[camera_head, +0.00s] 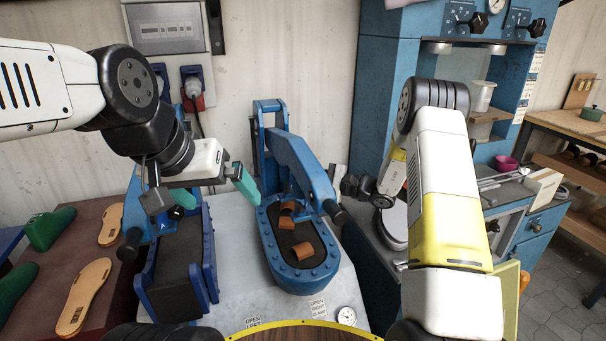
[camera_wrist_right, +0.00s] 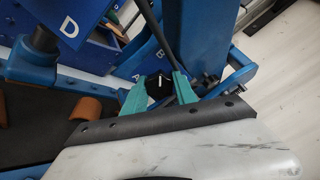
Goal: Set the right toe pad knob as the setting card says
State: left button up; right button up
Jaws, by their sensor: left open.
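In the right wrist view, a black knob (camera_wrist_right: 159,80) with a white pointer mark sits beside a blue panel lettered A and B. The letter D shows on another blue face. The teal fingers of my right gripper (camera_wrist_right: 160,92) stand on either side of the knob; whether they touch it I cannot tell. My left gripper (camera_head: 212,198) is open and empty above the left blue station (camera_head: 208,255). Small white cards (camera_head: 530,85) hang on the blue cabinet; their text is unreadable.
The right blue station (camera_head: 300,278) holds several brown pieces (camera_head: 303,251) on its black bed. Tan soles (camera_head: 82,296) lie on a dark red table at left. A dial gauge (camera_head: 346,316) lies at the front. The tall blue cabinet (camera_head: 375,75) stands close to my right arm.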

grip_shut()
jog(key=shift+m, duration=0.3)
jog(key=m, duration=0.3)
jog(key=shift+d+m, duration=0.1)
jog(key=shift+m, duration=0.3)
jog(key=m, duration=0.9)
jog(key=shift+m, duration=2.2)
jog(key=shift+f, duration=0.1)
